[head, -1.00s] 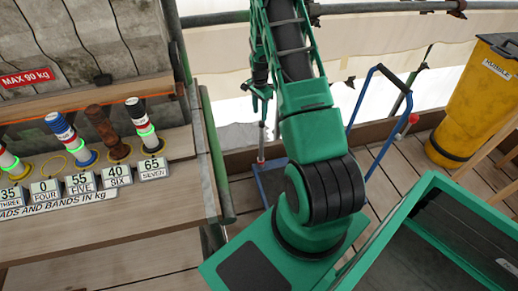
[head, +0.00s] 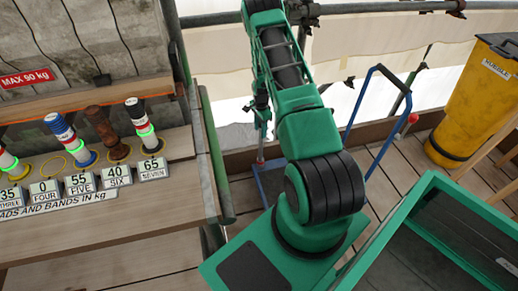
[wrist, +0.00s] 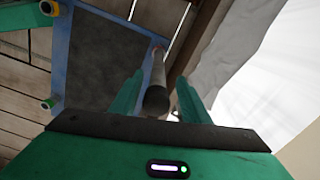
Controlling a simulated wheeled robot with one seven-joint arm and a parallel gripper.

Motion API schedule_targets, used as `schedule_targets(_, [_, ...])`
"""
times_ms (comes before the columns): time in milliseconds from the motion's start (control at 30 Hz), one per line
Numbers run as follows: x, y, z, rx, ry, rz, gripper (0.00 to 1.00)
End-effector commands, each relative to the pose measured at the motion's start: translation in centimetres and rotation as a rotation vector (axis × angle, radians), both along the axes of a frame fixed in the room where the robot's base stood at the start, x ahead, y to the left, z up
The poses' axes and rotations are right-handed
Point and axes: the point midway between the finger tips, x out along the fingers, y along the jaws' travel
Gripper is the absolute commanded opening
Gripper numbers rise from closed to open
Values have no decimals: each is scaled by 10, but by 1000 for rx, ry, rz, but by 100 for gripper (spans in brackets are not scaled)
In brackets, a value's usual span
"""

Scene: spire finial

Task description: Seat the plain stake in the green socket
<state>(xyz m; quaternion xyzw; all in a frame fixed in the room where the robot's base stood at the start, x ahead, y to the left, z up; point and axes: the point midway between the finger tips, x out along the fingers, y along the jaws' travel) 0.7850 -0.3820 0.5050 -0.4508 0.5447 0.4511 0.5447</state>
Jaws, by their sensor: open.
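A plain brown wooden stake (head: 106,132) without bands stands in the row on the left bench in the head view, behind the SIX and FIVE plates. I cannot make out a green socket. My gripper (head: 262,120) hangs beyond my arm, away from the bench, partly hidden. In the wrist view my gripper (wrist: 160,92) is open. A slim pale post with a dark end (wrist: 157,98) shows between its fingers; I cannot tell whether it is touched or what it is.
Banded stakes (head: 63,130) and (head: 143,124) stand beside the brown one, above number plates (head: 80,184). A blue-edged trolley (head: 270,180) is on the plank floor; it shows in the wrist view (wrist: 100,60). A yellow RUBBLE bin (head: 470,100) stands right. A scaffold pole (head: 214,150) edges the bench.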

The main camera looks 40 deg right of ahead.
Motion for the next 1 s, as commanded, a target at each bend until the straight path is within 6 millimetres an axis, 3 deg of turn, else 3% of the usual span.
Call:
schedule_targets(200, [-1,-4,-28,0,2,1,42])
schedule_targets(500, [-1,-4,-32,-1,0,1,42])
schedule_targets(533, [-1,-4,-32,-1,0,1,40])
schedule_targets(700, [-1,-4,-32,-1,0,1,0])
schedule_targets(1000, [0,-4,-31,-1,-1,1,0])
